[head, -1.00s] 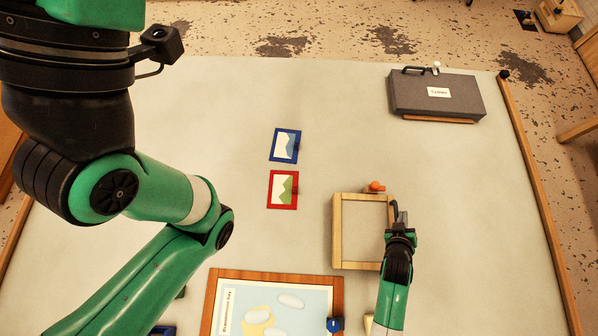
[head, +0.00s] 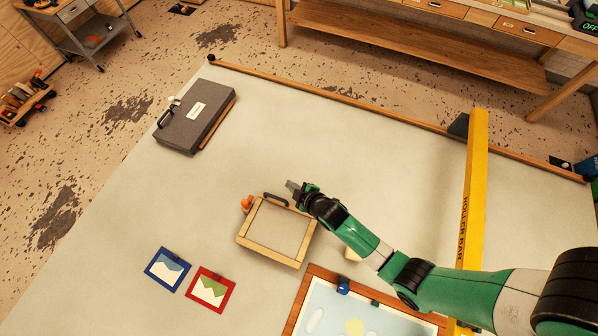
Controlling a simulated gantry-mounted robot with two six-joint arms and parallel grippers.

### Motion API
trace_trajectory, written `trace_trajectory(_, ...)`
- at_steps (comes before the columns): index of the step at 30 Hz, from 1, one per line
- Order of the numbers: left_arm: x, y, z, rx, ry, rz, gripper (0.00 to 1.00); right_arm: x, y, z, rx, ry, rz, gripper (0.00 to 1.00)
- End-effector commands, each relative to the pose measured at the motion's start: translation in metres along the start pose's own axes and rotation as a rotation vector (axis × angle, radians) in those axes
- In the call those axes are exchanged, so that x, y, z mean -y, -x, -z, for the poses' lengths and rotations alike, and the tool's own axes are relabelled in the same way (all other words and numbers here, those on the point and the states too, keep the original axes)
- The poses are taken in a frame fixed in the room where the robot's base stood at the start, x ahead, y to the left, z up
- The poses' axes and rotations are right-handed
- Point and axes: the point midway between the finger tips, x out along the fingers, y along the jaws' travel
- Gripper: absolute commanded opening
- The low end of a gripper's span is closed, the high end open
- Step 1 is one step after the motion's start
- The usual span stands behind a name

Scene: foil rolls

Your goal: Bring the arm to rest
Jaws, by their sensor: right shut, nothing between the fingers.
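My right gripper (head: 292,187) is at the end of my green and black right arm, which reaches in from the lower right. It is shut and empty, over or beside the upper right corner of a wooden frame (head: 269,260). I cannot tell its height above the mat. A dark curved handle (head: 276,199) shows at the frame's top edge, close to the fingertips, and an orange knob (head: 246,203) sits by its upper left corner. My left gripper and arm are out of view.
A blue-framed picture (head: 167,269) and a red-framed picture (head: 210,289) lie lower left. A wood-edged board (head: 318,288) is partly under my arm. A yellow roller bar (head: 474,165) stands at right. A grey case (head: 193,115) lies upper left. The mat's (head: 340,130) upper middle is clear.

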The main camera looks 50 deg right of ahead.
Motion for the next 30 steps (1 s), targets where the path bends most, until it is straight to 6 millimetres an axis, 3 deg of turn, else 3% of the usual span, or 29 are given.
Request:
trace_trajectory(1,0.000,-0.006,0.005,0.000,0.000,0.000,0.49,-0.009,0.013,0.000,0.000,-0.003,-0.003,0.00)
trace_trajectory(6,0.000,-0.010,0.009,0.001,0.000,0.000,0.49,-0.019,0.032,-0.005,0.000,-0.001,-0.002,0.00)
trace_trajectory(22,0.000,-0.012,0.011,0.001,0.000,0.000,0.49,-0.022,0.038,-0.001,-0.006,0.004,0.001,0.00)
trace_trajectory(26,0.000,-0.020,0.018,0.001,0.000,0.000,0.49,-0.045,0.039,0.040,-0.062,0.015,-0.025,0.00)
trace_trajectory(29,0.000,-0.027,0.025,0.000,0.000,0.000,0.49,-0.082,0.045,0.101,-0.156,0.024,-0.081,0.00)
trace_trajectory(30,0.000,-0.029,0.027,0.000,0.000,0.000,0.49,-0.100,0.052,0.130,-0.205,0.026,-0.111,0.00)
